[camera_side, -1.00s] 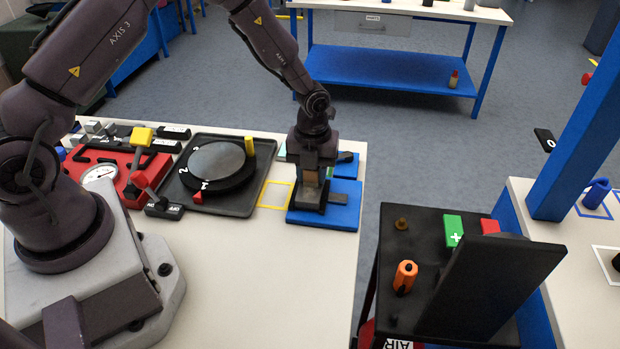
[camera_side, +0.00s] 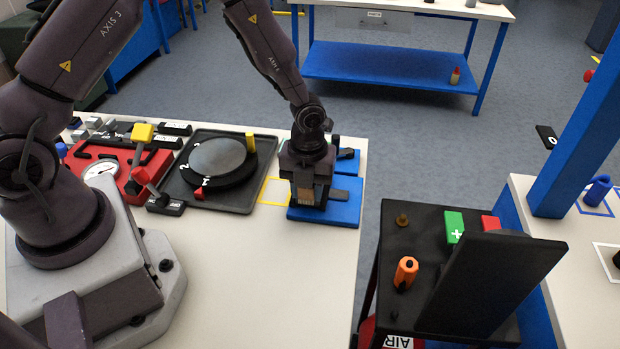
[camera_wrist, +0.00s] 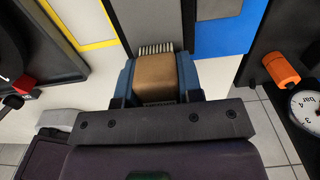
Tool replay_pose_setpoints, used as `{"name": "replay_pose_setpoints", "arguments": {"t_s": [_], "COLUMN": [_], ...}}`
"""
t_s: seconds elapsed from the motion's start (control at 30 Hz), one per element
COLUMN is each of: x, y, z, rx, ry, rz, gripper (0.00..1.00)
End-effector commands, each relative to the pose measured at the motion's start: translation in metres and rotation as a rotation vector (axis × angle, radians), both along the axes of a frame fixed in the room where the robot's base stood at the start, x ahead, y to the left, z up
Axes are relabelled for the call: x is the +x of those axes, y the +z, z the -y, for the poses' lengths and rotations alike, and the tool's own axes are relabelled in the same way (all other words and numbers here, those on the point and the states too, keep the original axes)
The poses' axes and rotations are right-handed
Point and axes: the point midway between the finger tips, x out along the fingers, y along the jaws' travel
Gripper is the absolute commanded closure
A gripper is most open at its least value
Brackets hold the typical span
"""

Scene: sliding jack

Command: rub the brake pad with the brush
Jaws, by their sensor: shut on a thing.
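My gripper (camera_wrist: 158,82) is shut on the brush (camera_wrist: 156,70), a tan block with pale bristles showing at its far edge, held between two blue fingers. In the side view my gripper (camera_side: 310,193) is low over the front blue board (camera_side: 338,214). A dark flat piece (camera_side: 340,196), which looks like the brake pad, lies on this board, partly hidden by my gripper. In the wrist view a dark grey strip (camera_wrist: 148,20) shows just beyond the bristles. I cannot tell whether the bristles touch it.
A second blue board (camera_side: 346,165) with a dark-handled item lies behind. A black tray with a round turntable (camera_side: 218,158) and a yellow-outlined square (camera_side: 274,191) are to the left. The table ends just right of the boards. A black stand (camera_side: 425,235) is beyond a gap.

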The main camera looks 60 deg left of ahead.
Motion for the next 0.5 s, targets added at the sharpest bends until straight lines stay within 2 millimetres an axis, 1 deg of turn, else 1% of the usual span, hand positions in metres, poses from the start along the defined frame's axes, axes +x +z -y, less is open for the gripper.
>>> {"name": "replay_pose_setpoints", "arguments": {"t_s": [0.1,0.17,0.5], "x": [0.002,0.002,0.002], "y": [0.026,0.029,0.060], "z": [-0.002,-0.002,-0.002], "rx": [0.001,0.001,0.001], "ry": [0.004,0.004,0.004], "rz": [0.009,0.005,0.006], "gripper": [0.89,0.89,0.89]}}
